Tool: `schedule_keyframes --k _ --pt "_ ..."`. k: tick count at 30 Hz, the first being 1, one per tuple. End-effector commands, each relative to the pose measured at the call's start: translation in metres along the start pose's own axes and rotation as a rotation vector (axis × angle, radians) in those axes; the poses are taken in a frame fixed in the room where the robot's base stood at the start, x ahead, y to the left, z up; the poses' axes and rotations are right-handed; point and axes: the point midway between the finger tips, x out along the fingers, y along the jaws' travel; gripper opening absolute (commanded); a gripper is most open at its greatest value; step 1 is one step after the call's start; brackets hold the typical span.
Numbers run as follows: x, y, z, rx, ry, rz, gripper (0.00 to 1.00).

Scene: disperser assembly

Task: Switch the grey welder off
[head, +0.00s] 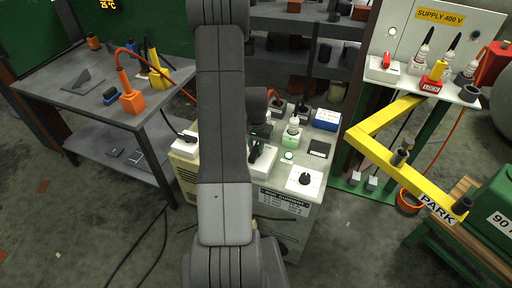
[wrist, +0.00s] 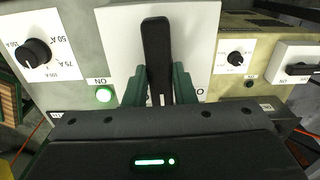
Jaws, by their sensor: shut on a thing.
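The grey welder (head: 285,222) stands in the middle of the head view, partly hidden by my arm. In the wrist view its black switch lever (wrist: 156,42) stands on a white plate (wrist: 118,30). The two green fingers of my gripper (wrist: 158,90) are shut on this lever, one on each side. A green lamp (wrist: 104,94) marked ON is lit beside the plate. A black dial (wrist: 34,52) with ampere marks is at the left in the wrist view. In the head view the gripper (head: 261,134) is at the welder's top, partly hidden.
A beige machine (head: 187,175) with its own dial (wrist: 235,58) stands beside the grey welder. A yellow arm marked PARK (head: 385,125) is at the right. A workbench (head: 90,95) is at the left.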

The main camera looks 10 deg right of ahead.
Motion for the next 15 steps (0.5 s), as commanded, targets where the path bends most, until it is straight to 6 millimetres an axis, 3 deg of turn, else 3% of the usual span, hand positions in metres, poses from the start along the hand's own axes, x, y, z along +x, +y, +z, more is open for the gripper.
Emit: schedule_keyframes --k 15 --pt "0.0028 -0.0002 -0.0006 -0.392 0.003 0.0 0.01"
